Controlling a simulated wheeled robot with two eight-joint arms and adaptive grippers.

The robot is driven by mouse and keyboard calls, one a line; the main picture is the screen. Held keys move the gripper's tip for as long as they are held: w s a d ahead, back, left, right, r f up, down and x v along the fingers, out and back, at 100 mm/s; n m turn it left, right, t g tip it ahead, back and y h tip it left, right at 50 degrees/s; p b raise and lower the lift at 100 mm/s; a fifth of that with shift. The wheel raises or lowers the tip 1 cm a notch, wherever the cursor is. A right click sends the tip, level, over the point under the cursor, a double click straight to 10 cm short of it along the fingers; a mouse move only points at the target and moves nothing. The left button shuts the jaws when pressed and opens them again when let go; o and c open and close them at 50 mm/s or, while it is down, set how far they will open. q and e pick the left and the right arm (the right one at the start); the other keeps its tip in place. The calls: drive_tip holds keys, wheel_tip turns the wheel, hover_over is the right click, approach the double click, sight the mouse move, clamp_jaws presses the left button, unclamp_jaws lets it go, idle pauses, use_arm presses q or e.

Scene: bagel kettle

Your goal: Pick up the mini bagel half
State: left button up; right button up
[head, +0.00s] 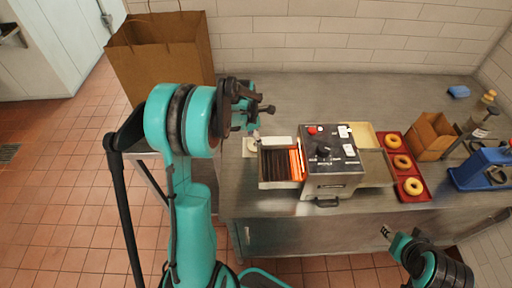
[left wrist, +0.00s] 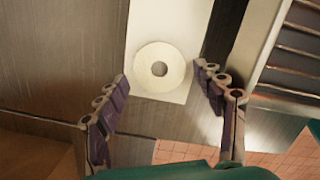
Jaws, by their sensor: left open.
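The mini bagel half (left wrist: 143,70) is a pale ring with a dark centre hole, lying flat on a narrow white board (left wrist: 165,22) in the left wrist view. In the head view a pale patch at the toaster's left, the board (head: 249,153), is partly covered by my gripper. My left gripper (left wrist: 163,82) is open, with one finger on each side of the bagel half and apart from it; nothing is between them but the ring below. In the head view this gripper (head: 258,110) is over the counter's left end. My right gripper (head: 387,231) is low in front of the counter; its jaw state is unclear.
A toaster (head: 332,184) with glowing slots stands right of the board. A red tray (head: 412,196) with several bagels, a brown box (head: 432,135) and a blue item (head: 485,170) lie farther right. A paper bag (head: 165,62) stands at back left. The counter behind the toaster is clear.

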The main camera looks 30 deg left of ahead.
use_arm(q)
drive_tip(key=shift+w+f, duration=0.2)
drive_tip(key=shift+f, duration=1)
drive_tip(key=shift+d+r, duration=0.1)
drive_tip(key=c, duration=0.6)
wheel_tip(320, 180, up, 10)
drive_tip(key=p, duration=0.2)
